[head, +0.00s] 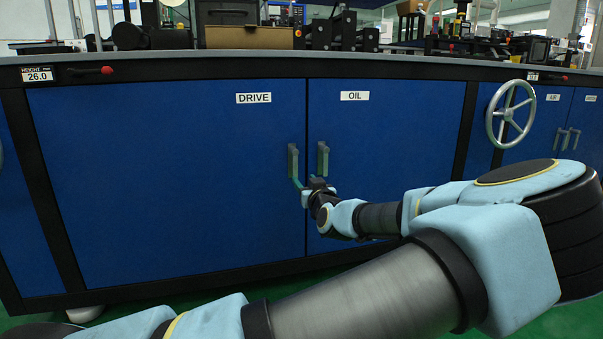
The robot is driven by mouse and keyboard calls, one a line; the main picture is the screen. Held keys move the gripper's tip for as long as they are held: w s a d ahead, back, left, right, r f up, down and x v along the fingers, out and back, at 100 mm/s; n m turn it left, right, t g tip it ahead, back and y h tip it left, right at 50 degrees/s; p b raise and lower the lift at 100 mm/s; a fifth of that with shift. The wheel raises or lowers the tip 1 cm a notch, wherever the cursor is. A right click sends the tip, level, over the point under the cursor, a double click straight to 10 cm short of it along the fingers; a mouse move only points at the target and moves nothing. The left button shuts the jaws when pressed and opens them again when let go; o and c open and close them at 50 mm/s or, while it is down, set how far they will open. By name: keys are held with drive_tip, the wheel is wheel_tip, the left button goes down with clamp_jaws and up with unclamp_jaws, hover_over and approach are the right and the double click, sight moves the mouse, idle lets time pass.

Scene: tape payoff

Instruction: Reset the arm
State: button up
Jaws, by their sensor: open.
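My gripper (301,184) is at the end of my outstretched arm, low between the two cabinet door handles. It is open, and its fingers are small and dark in this view. The DRIVE door handle (292,160) is just above and left of the fingers; I cannot tell whether they touch it. The OIL door handle (323,157) is just above and right of the gripper. The blue DRIVE door (160,185) and the blue OIL door (400,135) both look closed. My arm crosses the lower right of the view and hides part of the OIL door.
A silver handwheel (510,114) sticks out of the cabinet at the right, above my arm. More blue doors with handles (570,138) are at the far right. Machinery and a brown box (249,37) stand on the worktop. Green floor (25,322) shows below.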

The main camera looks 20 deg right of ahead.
drive_tip(key=shift+s, duration=0.25)
drive_tip(key=w+a+f+n+g+y+p, duration=0.1)
drive_tip(key=w+a+f+g+y+p, duration=0.2)
drive_tip(key=a, duration=0.6)
drive_tip(key=a+f+n+g+y, duration=0.2)
drive_tip(key=a+f+g, duration=0.3)
drive_tip(key=a, duration=0.5)
drive_tip(key=s+a+g+h+p, duration=0.25)
drive_tip(key=s+a+g, duration=0.35)
drive_tip(key=s+a, duration=0.35)
drive_tip(key=s+a+r+m+g+p, duration=0.25)
drive_tip(key=s+a+r+p, duration=0.25)
drive_tip(key=s+a+r, duration=0.8)
wheel_tip(320, 180, up, 38)
drive_tip(key=w+d+p, duration=0.1)
drive_tip(key=d+p, duration=0.1)
drive_tip(key=p, duration=3.5)
drive_tip(key=shift+w+d+r+p, duration=0.15)
drive_tip(key=shift+w+d+p, duration=0.1)
drive_tip(key=shift+d+p, duration=0.15)
